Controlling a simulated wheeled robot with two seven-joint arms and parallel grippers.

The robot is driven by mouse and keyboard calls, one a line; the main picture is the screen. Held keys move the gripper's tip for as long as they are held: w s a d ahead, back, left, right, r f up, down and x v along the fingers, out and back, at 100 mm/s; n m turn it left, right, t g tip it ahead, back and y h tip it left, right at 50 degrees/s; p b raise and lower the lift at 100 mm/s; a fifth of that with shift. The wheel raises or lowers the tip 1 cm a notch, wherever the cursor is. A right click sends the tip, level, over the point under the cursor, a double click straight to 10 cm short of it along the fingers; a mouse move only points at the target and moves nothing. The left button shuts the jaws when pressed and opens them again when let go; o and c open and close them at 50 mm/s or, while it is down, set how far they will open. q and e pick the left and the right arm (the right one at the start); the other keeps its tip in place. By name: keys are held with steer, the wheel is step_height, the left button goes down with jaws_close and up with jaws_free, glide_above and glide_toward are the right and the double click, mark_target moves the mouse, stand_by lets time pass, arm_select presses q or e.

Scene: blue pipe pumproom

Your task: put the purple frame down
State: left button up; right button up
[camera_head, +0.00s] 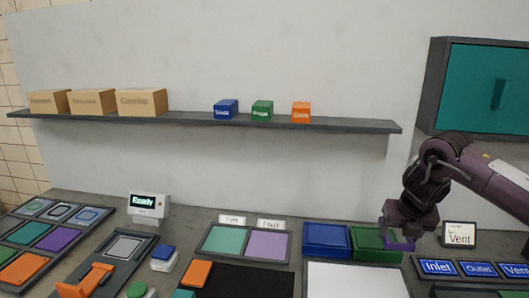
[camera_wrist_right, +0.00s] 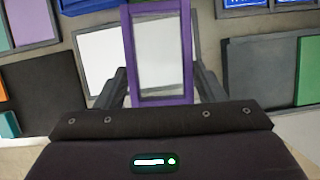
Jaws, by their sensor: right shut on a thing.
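The purple frame (camera_wrist_right: 162,101) is a rectangular ring with a pale, see-through-looking middle. It stands between the two dark fingers of my right gripper (camera_wrist_right: 160,82) in the right wrist view. My right gripper (camera_head: 398,236) is shut on it. My left gripper is not in view.
A blue tray (camera_head: 326,237) and a green tray (camera_head: 374,243) stand beside a white panel (camera_head: 355,281). An orange handled piece (camera_head: 85,283) is at the left. A shelf (camera_head: 200,119) with boxes hangs behind.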

steer(key=s+a+f+m+g+h, duration=0.2)
steer(key=s+a+f+m, duration=0.15)
steer(key=a+m, duration=0.4)
steer(key=s+a+f+m+g+h, duration=0.1)
steer(key=s+a+f+m+g, duration=0.15)
steer(key=s+a+m, duration=0.45)
steer(key=s+a+f+m+g+y, duration=0.1)
steer(key=s+m+g+y, duration=0.1)
steer(key=s+m, duration=0.3)
steer(key=s+a+f+m+g+y, duration=0.2)
steer(key=s+m, duration=0.3)
steer(key=m, duration=0.8)
steer(key=shift+s+a+f, duration=0.2)
steer(key=shift+s+a, duration=0.05)
steer(key=shift+s, duration=0.15)
steer(key=shift+g, duration=0.25)
